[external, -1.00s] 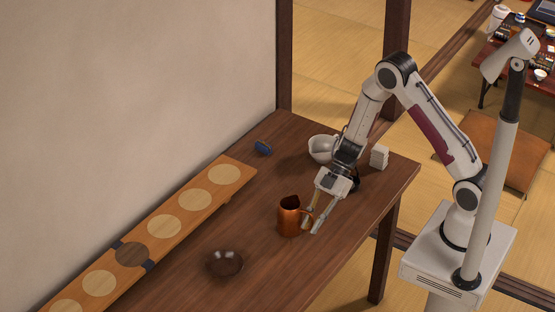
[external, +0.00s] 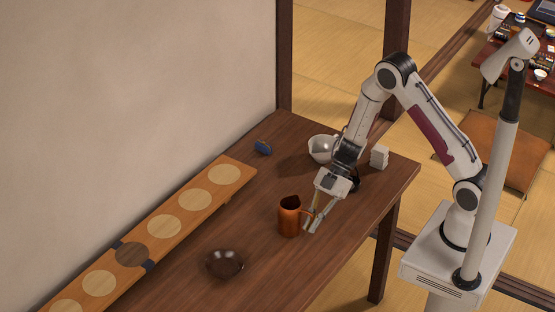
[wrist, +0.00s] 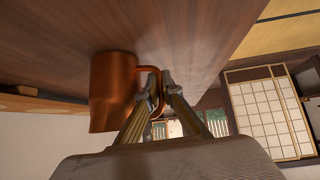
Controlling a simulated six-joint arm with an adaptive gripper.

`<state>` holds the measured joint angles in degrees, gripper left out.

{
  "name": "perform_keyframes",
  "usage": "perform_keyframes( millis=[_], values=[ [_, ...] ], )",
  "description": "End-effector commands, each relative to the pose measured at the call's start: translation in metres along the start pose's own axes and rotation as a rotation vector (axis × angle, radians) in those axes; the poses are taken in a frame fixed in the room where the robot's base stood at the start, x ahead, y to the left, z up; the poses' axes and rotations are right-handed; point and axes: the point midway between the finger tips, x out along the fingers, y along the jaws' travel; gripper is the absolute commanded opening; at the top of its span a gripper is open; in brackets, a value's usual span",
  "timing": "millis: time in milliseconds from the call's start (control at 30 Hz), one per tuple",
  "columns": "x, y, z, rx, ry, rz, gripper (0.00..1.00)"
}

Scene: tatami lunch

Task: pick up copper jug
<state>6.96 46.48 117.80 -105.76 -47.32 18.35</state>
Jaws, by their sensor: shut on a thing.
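The copper jug (external: 289,217) stands upright on the dark wooden table, its handle turned to the right toward my gripper. My gripper (external: 309,225) reaches down beside the jug and is shut on its handle. In the wrist view the jug (wrist: 112,92) is at the left, and its looped handle (wrist: 150,71) passes between the tips of my gripper (wrist: 158,80). The jug's base appears to rest on the table.
A dark brown bowl (external: 225,263) lies left of the jug. A white bowl (external: 322,148), a white stacked block (external: 379,157) and a small blue object (external: 263,148) are farther back. A long wooden board with round discs (external: 165,226) runs along the wall.

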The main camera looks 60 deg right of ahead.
Motion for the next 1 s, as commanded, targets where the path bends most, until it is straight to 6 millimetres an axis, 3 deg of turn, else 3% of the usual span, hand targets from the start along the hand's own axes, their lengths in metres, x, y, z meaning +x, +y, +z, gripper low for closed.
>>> perform_keyframes(
  millis=[567,1000],
  values=[
    [-0.007,0.001,-0.008,-0.001,0.001,0.001,0.0],
    [-0.026,0.002,-0.026,-0.002,0.001,0.002,0.0]
  ],
)
